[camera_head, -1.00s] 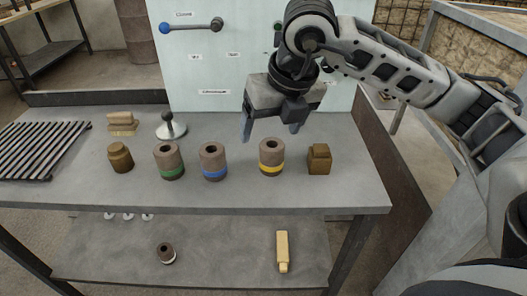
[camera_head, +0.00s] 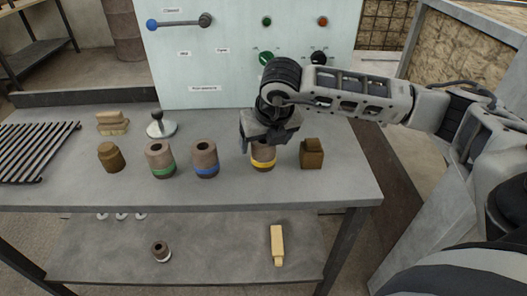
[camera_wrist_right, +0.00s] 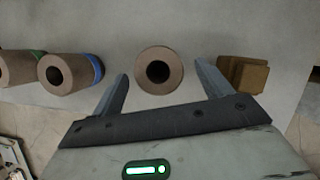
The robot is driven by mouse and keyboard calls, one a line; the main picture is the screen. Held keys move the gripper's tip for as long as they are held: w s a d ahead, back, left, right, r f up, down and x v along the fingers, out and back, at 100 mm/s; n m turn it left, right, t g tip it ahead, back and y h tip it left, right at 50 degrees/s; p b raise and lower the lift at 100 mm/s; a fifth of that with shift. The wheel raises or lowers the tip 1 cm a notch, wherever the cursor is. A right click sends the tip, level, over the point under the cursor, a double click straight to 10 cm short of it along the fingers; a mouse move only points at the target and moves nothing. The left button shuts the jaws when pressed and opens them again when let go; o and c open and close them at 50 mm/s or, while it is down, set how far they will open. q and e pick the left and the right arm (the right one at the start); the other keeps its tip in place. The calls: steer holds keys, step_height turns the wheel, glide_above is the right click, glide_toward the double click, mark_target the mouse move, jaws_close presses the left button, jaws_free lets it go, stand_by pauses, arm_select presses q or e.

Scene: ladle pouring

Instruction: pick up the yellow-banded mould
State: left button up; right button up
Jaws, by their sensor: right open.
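The yellow-banded mould (camera_head: 263,161) stands upright on the table, a brown cylinder with a yellow band low down. Its top is partly hidden by my right gripper (camera_head: 262,148) in the head view. In the right wrist view, the mould's round top with its dark hole (camera_wrist_right: 159,72) shows just beyond and between the two fingertips of my open right gripper (camera_wrist_right: 163,82). A gap shows on each side of it, and the fingers do not appear to touch it. My left gripper is not in view.
The blue-banded mould (camera_head: 205,158) and green-banded mould (camera_head: 160,160) stand to the left. A brown block (camera_head: 312,153) stands close on the right. A metal stamp-like tool (camera_head: 161,126) and a slatted rack (camera_head: 32,150) are further left. The table's front strip (camera_head: 200,195) is clear.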

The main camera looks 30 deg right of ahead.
steer(key=shift+x, duration=1.5)
steer(key=c, duration=1.2)
steer(key=shift+r, duration=0.1)
steer(key=shift+r, duration=0.1)
